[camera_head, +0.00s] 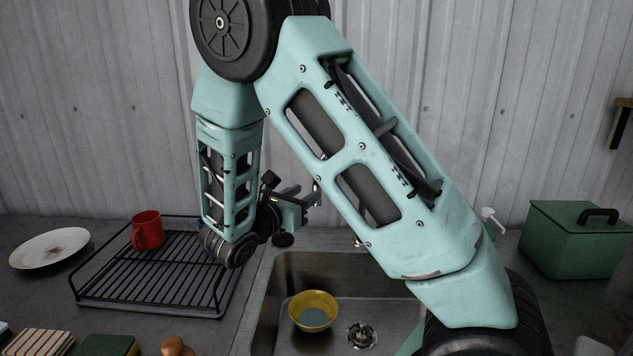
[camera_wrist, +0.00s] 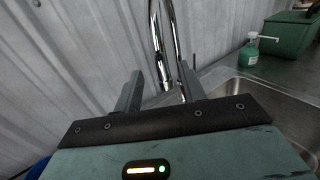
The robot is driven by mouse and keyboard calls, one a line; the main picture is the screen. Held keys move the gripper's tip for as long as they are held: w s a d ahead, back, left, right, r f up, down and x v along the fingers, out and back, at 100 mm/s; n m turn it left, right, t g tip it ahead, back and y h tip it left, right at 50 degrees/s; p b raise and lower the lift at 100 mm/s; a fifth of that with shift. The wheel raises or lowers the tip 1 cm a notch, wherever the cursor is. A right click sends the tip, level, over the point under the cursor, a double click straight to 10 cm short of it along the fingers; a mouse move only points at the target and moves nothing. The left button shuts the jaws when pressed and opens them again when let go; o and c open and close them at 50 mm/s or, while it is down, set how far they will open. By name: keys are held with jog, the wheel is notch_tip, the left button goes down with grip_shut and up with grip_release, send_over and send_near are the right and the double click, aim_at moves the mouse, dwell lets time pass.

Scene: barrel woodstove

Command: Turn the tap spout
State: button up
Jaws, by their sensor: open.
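The chrome tap spout (camera_wrist: 155,45) shows in the wrist view as a tall bent tube. Its downturned end lies between the two fingers of my gripper (camera_wrist: 160,92), which is open. A second chrome length runs close by on the right, partly behind the right finger. I cannot tell whether either finger touches the spout. In the head view my gripper (camera_head: 308,194) is above the back left edge of the sink (camera_head: 290,268), and my arm hides most of the tap.
A yellow bowl (camera_head: 313,311) sits in the sink. A black dish rack (camera_head: 150,272) with a red mug (camera_head: 147,230) stands on the left, beside a white plate (camera_head: 48,249). A green box (camera_head: 575,240) and a green soap bottle (camera_wrist: 249,54) are on the right. A corrugated wall (camera_head: 110,100) is behind.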

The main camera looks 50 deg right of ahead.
aim_at(314, 188)
jog(key=d, duration=0.3)
jog(key=w+d+p, duration=0.1)
jog(key=d, duration=0.1)
jog(key=shift+d, duration=0.4)
jog(key=shift+c, duration=0.3)
grip_shut()
